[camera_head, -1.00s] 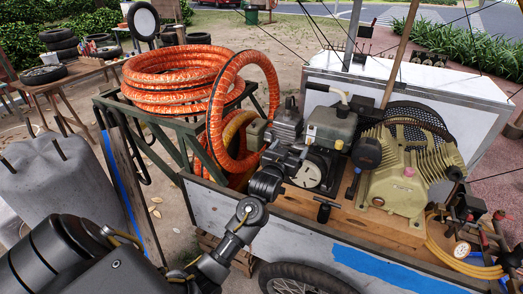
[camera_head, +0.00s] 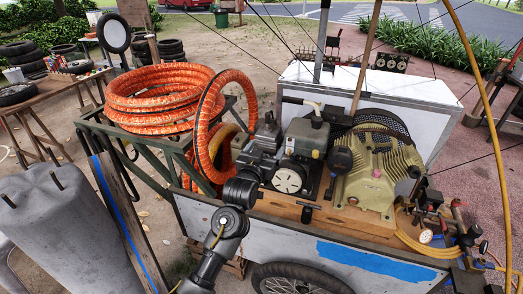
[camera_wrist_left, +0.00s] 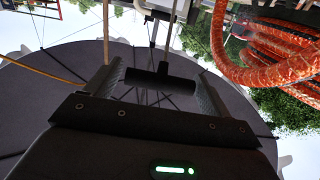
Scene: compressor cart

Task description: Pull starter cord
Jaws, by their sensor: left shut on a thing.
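My left gripper (camera_head: 264,160) is beside the engine (camera_head: 308,137), just left of its round white front disc (camera_head: 288,180). In the left wrist view a black T-shaped handle (camera_wrist_left: 160,80) sits between the two fingers of the left gripper (camera_wrist_left: 160,82), with a thin stem or cord running up from it. The gripper is shut on this handle. In the head view the gripper hides the handle, and the cord cannot be made out. A small black T-shaped piece (camera_head: 308,210) is at the deck's front edge. My right gripper is not in view.
Orange hose (camera_head: 160,98) is coiled on the cart's left rack, and a loop hangs close to my gripper. The beige compressor (camera_head: 375,180) stands right of the engine. A yellow line (camera_head: 483,110) crosses the right side.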

